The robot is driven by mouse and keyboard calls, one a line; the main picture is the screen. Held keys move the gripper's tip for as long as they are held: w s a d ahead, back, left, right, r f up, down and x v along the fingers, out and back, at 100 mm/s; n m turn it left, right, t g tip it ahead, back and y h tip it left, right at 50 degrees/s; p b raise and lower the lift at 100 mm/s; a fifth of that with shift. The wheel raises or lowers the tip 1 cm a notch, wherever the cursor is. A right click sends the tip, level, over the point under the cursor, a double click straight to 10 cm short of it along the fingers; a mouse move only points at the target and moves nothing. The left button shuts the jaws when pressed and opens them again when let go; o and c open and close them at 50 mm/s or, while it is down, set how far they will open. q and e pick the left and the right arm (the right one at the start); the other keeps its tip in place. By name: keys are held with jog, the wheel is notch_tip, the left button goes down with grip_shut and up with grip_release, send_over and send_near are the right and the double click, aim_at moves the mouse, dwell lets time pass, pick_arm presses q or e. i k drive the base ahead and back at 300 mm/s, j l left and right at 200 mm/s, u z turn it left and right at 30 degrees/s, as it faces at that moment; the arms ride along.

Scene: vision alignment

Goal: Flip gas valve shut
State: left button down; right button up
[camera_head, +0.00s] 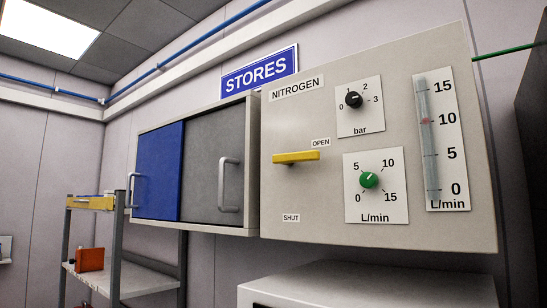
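The gas valve is a yellow lever handle (296,157) on the beige NITROGEN panel (300,205). The lever lies about level, pointing sideways, just below the OPEN label (320,142). The SHUT label (291,218) is lower on the panel, below the lever. The flow gauge tube (428,140) has a reddish float near 10. Neither of my grippers is in the view.
A cabinet with a blue door (158,172) and a grey door (212,165) hangs left of the panel under the STORES sign (259,73). A metal shelf rack (130,279) stands at left. A white box-like unit (365,285) is below the panel. The space before the lever looks clear.

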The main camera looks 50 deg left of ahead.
aim_at(288, 158)
jog(key=u, duration=1.6)
